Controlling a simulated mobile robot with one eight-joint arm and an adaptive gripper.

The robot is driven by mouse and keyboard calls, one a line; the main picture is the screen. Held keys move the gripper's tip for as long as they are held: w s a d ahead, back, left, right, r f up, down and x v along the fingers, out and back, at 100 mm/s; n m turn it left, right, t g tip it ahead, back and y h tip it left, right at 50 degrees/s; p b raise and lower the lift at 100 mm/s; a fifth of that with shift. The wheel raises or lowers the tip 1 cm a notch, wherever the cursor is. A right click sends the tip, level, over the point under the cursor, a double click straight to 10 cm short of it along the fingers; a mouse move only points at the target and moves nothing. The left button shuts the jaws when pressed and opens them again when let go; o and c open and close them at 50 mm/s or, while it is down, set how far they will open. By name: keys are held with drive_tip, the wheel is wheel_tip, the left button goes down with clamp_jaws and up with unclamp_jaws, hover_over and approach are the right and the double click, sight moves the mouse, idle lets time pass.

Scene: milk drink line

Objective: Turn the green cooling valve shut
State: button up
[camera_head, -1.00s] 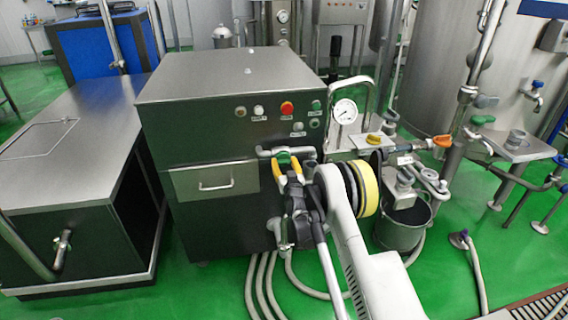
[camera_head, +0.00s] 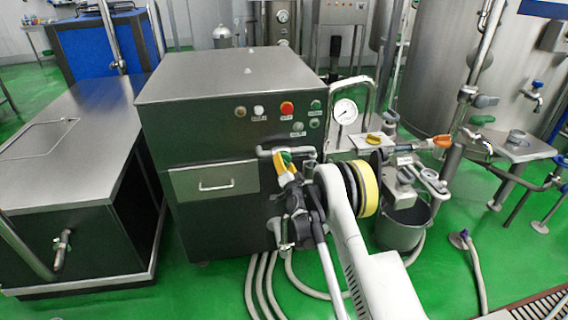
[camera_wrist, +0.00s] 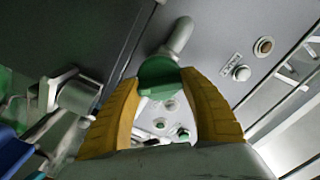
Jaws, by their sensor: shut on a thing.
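The green cooling valve handle (camera_head: 287,157) sits on a pipe at the front of the dark cabinet, above and right of the drawer. In the wrist view the green handle (camera_wrist: 158,76) lies between the yellow fingertips, with a grey pipe end (camera_wrist: 180,35) beyond it. My gripper (camera_head: 283,161) is shut on the handle. In the wrist view my gripper (camera_wrist: 160,88) has one finger on each side of the handle. My fingers and wrist hide part of the valve in the head view.
The cabinet (camera_head: 225,85) carries buttons, including a red one (camera_head: 287,108), above the valve. A pressure gauge (camera_head: 345,111), an orange valve handle (camera_head: 442,141) and a bucket (camera_head: 403,225) stand to the right. Hoses (camera_head: 262,285) run along the green floor below.

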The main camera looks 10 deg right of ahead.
drive_tip(key=m, duration=0.4)
drive_tip(key=shift+m, duration=2.3)
drive_tip(key=o, duration=1.2)
drive_tip(key=s, duration=0.7)
drive_tip(key=shift+s, duration=0.25)
